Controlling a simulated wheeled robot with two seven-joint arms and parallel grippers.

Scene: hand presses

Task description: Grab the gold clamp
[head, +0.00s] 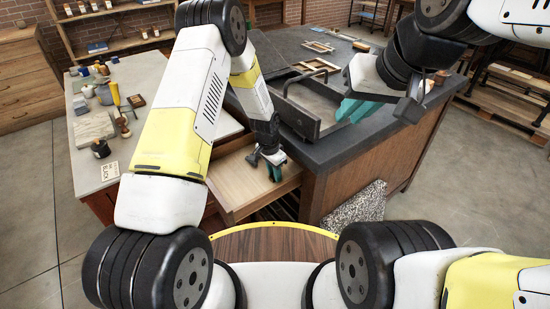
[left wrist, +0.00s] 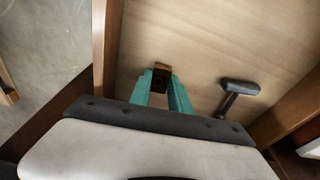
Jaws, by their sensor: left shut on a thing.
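A small brownish-gold piece (left wrist: 162,76) sits between the teal fingertips of my left gripper (left wrist: 163,88) in the left wrist view. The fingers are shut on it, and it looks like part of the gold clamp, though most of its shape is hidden. In the head view my left gripper (head: 274,172) is low inside the open wooden drawer (head: 240,184). My right gripper (head: 357,110) is raised near the black press frame on the dark worktop; its teal fingers are partly hidden, so I cannot tell whether they are open.
A dark grey tool with a handle (left wrist: 240,88) lies in the drawer to the right of my left fingers. The drawer's side walls (left wrist: 107,45) are close. A black press frame (head: 300,120) stands on the dark worktop (head: 350,150) above.

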